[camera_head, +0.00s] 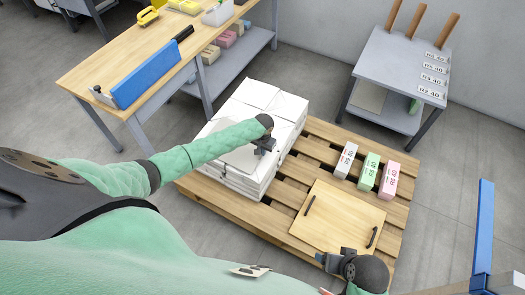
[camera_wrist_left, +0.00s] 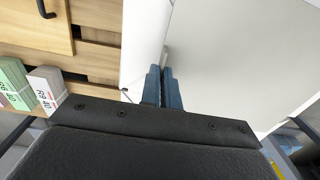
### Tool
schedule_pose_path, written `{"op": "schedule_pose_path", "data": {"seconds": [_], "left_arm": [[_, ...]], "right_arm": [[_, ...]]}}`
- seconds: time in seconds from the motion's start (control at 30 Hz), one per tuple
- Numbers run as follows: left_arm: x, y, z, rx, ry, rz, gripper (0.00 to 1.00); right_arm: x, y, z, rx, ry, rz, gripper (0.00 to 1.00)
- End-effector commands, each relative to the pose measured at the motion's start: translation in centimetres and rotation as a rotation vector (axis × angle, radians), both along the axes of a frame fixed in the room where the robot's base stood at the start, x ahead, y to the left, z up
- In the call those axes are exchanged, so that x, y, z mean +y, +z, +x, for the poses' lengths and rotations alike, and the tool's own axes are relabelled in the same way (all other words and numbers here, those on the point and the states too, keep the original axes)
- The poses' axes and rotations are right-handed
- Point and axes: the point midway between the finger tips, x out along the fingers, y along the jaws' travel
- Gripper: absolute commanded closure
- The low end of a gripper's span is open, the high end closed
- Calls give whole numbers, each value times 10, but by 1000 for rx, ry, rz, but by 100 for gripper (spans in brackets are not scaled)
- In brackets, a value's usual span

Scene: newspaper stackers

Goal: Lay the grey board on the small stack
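A thin pale grey board (camera_head: 241,160) is over the front part of the white paper stack (camera_head: 262,95) on the pallet, partly hidden by my left arm. I cannot tell whether it touches the stack. My left gripper (camera_head: 265,146) is at the board's right edge. In the left wrist view the board (camera_wrist_left: 225,60) fills the right side, and the closely spaced fingers (camera_wrist_left: 163,88) are shut on its edge. White paper (camera_wrist_left: 143,35) lies left of them. My right gripper (camera_head: 325,259) is by the front edge of a wooden board; its opening is unclear.
The wooden board (camera_head: 335,216) with two dark handles lies on the pallet (camera_head: 291,192). Grey, green and pink packs (camera_head: 367,172) stand behind it. A workbench (camera_head: 130,65) with a blue-sided item is at left; a grey cart (camera_head: 400,65) with wooden pegs is at back right.

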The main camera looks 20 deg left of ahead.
Motion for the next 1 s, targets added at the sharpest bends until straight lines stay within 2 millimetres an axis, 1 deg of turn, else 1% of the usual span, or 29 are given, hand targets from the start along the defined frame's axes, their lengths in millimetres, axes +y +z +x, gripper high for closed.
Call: {"op": "schedule_pose_path", "data": {"seconds": [0.53,0.6,0.67,1.0], "left_arm": [[0,-9,0,0,0,0,100],[0,-8,0,0,0,0,83],[0,-8,0,0,0,0,71],[0,-9,0,0,0,0,71]], "right_arm": [[0,-1,3,-5,1,0,26],[0,-1,4,-6,0,0,26],[0,0,4,-8,1,-1,26],[1,0,4,-9,1,1,26]]}}
